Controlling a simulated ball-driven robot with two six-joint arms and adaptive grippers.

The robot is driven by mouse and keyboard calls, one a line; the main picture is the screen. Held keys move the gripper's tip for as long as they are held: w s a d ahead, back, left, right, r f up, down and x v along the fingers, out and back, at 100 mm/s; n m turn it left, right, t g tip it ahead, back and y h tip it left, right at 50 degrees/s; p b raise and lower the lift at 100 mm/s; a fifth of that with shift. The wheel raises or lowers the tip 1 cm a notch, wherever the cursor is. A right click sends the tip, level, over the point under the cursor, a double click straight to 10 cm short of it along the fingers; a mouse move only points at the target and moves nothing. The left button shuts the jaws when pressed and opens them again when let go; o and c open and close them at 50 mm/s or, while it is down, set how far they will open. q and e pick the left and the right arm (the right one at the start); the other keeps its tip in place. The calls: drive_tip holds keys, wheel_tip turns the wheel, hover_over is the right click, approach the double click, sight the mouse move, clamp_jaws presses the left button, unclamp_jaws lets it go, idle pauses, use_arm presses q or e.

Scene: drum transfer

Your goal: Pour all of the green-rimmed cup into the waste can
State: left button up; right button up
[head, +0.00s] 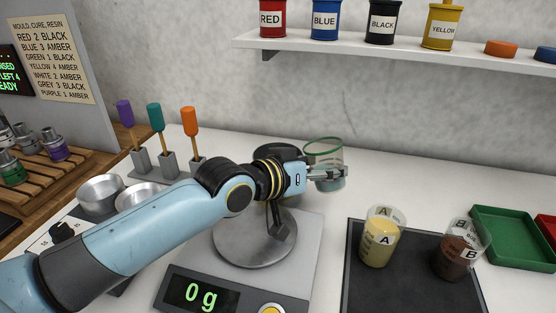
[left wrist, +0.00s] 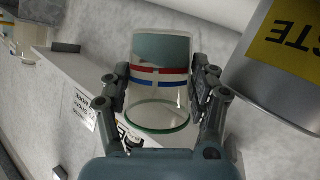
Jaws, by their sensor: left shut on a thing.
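The green-rimmed cup (head: 324,159) is clear and looks about upright in the head view, above the counter behind the scale. It holds a grey-teal content low down. My left gripper (head: 328,174) is shut on its side. In the left wrist view the cup (left wrist: 158,105) sits between both fingers (left wrist: 163,82), its green rim towards the camera, with red, white and blue bands on it. The waste can (left wrist: 262,98), grey with a yellow label, stands to the right of the cup there, apart from it. I cannot make the can out in the head view. My right gripper is not in view.
A scale (head: 190,294) reading 0 g lies under my left arm. Cup A (head: 381,240) and cup B (head: 461,252) stand on a black mat (head: 405,290). Green (head: 510,240) and red trays are at the right. A shelf (head: 400,54) with several tins hangs behind.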

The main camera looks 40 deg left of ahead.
sight(317, 149)
use_arm(q)
drive_tip(key=shift+n+h, duration=0.4)
drive_tip(key=shift+n, duration=0.3)
drive_tip(key=r+p, duration=0.1)
drive_tip(key=r, duration=0.1)
drive_tip(key=a+r+p, duration=0.1)
drive_tip(key=r, duration=0.1)
drive_tip(key=shift+a, duration=0.15)
drive_tip(key=shift+s+a+n+t+h+b, duration=0.15)
drive_tip(key=shift+a+n+t+h+b, duration=0.2)
drive_tip(key=shift+b, duration=0.25)
drive_tip(key=shift+a+r+n, duration=0.2)
drive_tip(key=shift+a+n, duration=0.1)
drive_tip(key=shift+n, duration=0.05)
drive_tip(key=shift+f+b, duration=0.2)
drive_tip(key=shift+b, duration=0.45)
drive_tip(key=shift+r+n, duration=0.15)
drive_tip(key=shift+n, duration=0.15)
drive_tip(key=shift+h+b, duration=0.25)
drive_tip(key=shift+b, duration=0.05)
drive_tip(key=shift+a+f+n+t+b, duration=0.1)
drive_tip(key=shift+f+n+t+b, duration=0.1)
drive_tip(key=shift+n+t+b, duration=0.15)
drive_tip(key=shift+r+n+b, duration=0.45)
drive_tip(key=shift+n+b, duration=0.1)
drive_tip(key=shift+n, duration=0.1)
drive_tip(key=shift+t, duration=0.3)
